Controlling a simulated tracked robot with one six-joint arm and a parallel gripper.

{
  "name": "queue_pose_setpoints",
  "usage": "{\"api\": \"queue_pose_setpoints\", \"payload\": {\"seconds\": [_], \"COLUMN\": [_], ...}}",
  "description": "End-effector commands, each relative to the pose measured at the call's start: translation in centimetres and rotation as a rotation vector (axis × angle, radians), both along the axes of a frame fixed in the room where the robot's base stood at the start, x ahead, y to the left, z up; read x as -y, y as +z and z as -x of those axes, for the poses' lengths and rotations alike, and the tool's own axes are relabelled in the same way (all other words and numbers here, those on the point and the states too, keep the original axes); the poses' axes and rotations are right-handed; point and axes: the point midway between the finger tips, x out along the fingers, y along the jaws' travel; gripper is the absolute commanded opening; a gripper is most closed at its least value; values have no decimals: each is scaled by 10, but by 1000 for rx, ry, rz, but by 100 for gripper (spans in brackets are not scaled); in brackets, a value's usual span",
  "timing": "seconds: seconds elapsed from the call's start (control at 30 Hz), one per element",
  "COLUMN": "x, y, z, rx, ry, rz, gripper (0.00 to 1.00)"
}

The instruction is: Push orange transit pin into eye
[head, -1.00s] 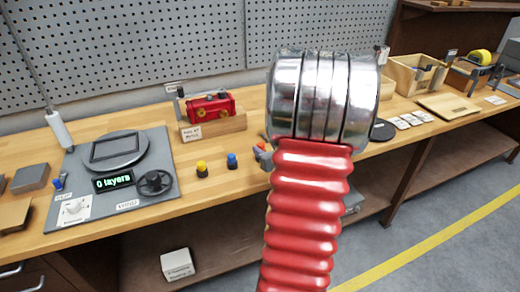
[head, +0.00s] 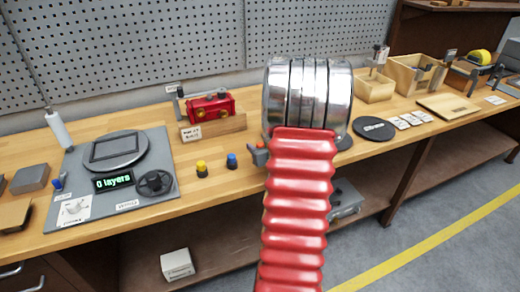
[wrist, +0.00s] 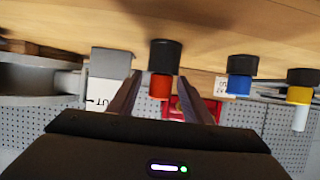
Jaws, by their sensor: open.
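In the upside-down wrist view, an orange pin-like piece (wrist: 160,86) on a black base stands on the wooden bench. My gripper (wrist: 162,84) is open, with one dark finger on each side of this piece in the picture; I cannot tell whether they touch it or how far off it is. The red actuator body (head: 211,107) with brass fittings sits on a wooden block in the head view; part of it shows behind the fingers in the wrist view (wrist: 178,108). I cannot make out the eye.
A blue-topped piece (head: 232,161) and a yellow-topped piece (head: 201,169) stand on the bench left of my arm. A grey winding panel (head: 157,139) reading "0 layers" lies farther left. Wooden bins (head: 407,72) and a black disc (head: 374,130) are at right.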

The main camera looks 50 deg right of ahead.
Motion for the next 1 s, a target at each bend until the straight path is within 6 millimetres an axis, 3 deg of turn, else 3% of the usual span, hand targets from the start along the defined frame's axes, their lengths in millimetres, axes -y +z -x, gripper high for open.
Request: {"api": "queue_pose_setpoints", "payload": {"seconds": [0.27, 0.83, 1.0], "x": [12, 13, 12], "y": [-12, -12, -12], "z": [-23, -24, -24], "rx": [-1, 0, 0], "ry": [1, 1, 1], "rz": [-1, 0, 0], "gripper": [45, 45, 33]}}
